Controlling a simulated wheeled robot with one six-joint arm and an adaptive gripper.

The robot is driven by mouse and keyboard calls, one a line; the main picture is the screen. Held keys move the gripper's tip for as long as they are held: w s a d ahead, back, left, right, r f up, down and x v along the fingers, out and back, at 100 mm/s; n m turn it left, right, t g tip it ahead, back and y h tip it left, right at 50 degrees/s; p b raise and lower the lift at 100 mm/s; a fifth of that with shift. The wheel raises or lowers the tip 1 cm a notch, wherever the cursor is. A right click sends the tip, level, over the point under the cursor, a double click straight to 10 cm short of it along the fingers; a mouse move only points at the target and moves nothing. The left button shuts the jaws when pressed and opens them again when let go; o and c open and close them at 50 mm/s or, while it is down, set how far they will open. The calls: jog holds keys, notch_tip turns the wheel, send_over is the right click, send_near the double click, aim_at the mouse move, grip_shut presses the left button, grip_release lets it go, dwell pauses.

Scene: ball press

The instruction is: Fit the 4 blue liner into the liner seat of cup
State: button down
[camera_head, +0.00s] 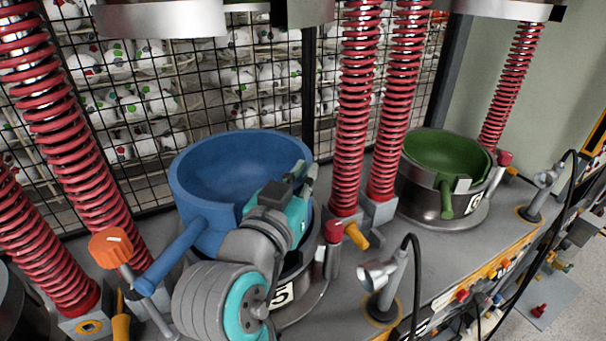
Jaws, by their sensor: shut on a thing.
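The blue liner (205,199), a bowl with a long handle (170,258) pointing to the lower left, is at the centre left. My gripper (303,178) is shut on the liner's near right rim. Below the liner is a metal cup (297,287) with a label reading 5. Much of the liner's outer wall stands clear above the cup, offset to the upper left in the picture. My wrist hides the liner's lower front and most of the cup, so I cannot tell whether they touch.
A second metal cup (419,201) at right holds a green liner (447,155). Red springs (355,110) stand beside and between the cups. An orange knob (110,246), a red-capped post (333,232) and a lamp-like fitting (378,275) stand nearby. A wire mesh is behind.

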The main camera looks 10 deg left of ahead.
jog(key=shift+f, duration=1.8)
jog(key=shift+f, duration=1.55)
jog(key=c, duration=1.2)
grip_release()
jog(key=shift+f, duration=0.1)
jog(key=shift+s, duration=0.15)
